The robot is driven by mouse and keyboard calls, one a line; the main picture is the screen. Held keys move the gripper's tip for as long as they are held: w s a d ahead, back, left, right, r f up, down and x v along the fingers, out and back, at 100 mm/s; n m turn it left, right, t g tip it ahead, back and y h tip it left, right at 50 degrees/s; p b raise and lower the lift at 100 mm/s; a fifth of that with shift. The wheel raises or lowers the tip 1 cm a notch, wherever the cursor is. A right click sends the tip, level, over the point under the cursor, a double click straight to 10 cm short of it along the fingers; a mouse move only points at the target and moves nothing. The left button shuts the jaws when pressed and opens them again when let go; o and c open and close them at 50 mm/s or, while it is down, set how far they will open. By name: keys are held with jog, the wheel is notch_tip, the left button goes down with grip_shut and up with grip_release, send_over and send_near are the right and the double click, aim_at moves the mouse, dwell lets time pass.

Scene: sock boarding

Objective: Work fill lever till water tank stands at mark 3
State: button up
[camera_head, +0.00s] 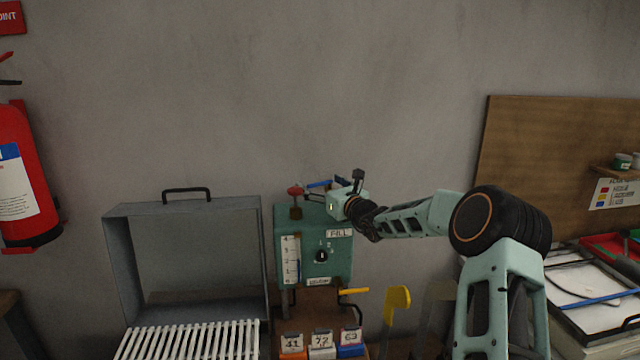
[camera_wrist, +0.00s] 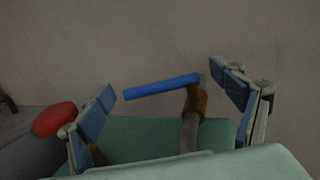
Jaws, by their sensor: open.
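The green water tank (camera_head: 341,262) stands against the wall, with a FILL label (camera_head: 339,233) near its top. A white gauge strip (camera_head: 290,258) with numbered marks runs up its left side; I cannot read the water level for certain. The fill lever, with a blue handle (camera_head: 319,184), rises above the tank top. My gripper (camera_head: 338,188) is over the tank's top right, close to the lever. In the wrist view the blue handle (camera_wrist: 160,87) on its brown joint lies between the spread fingers of my gripper (camera_wrist: 164,82), which is open and not closed on it.
A red knob (camera_head: 295,191) stands at the tank's top left, also in the wrist view (camera_wrist: 54,119). A grey open box (camera_head: 185,205) with a white slatted rack (camera_head: 190,341) is left. A yellow handle (camera_head: 353,291) and small numbered bins (camera_head: 321,341) sit below the tank.

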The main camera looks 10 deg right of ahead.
jog(key=shift+c, duration=0.6)
jog(key=c, duration=1.6)
jog(key=shift+d+r+y+p, duration=0.1)
jog(key=shift+r+y+p, duration=0.15)
jog(key=shift+y+p, duration=0.45)
jog(key=shift+s+n+p, duration=0.1)
jog(key=shift+n+p, duration=0.3)
jog(key=shift+p, duration=0.05)
jog(key=shift+f+g+p, duration=0.15)
jog(key=shift+g+p, duration=0.15)
jog(key=shift+g, duration=0.1)
jog(key=o, duration=1.7)
jog(key=shift+f, duration=0.1)
jog(key=shift+s, duration=0.1)
